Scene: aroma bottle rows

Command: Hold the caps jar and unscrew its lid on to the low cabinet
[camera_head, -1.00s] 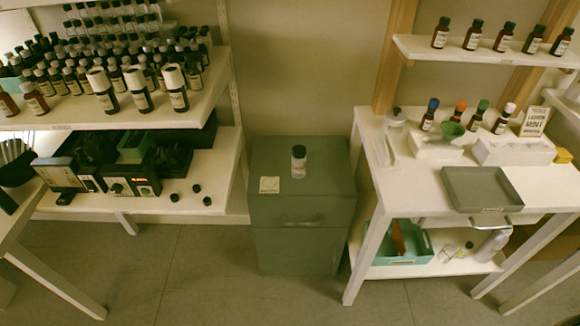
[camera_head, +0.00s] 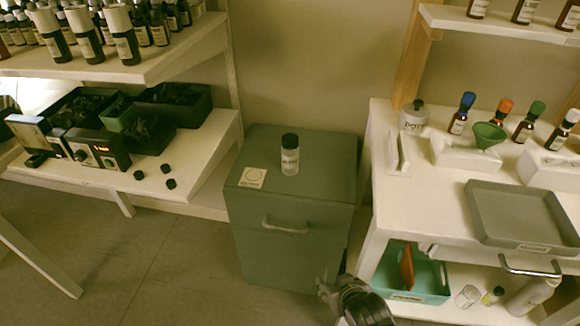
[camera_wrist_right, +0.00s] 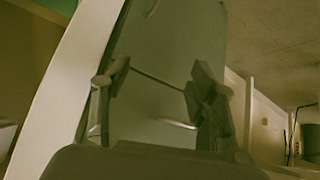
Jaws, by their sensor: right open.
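The caps jar (camera_head: 290,158) is a small clear jar with a black lid (camera_head: 290,141) and a white label. It stands upright on top of the green low cabinet (camera_head: 250,212). A pale square card with a ring mark (camera_head: 253,178) lies left of it on the cabinet top. My right gripper (camera_head: 328,284) is low in front of the cabinet's lower right, well below the jar and apart from it. In the right wrist view its two fingers (camera_wrist_right: 155,88) are spread and empty, with the cabinet front behind them. My left gripper is not in view.
A white table with a grey tray (camera_head: 520,214), dropper bottles and a teal bin (camera_head: 412,272) below stands right of the cabinet. A shelf on the left holds electronic boxes and loose black caps (camera_head: 165,168). The cabinet top around the jar is mostly clear.

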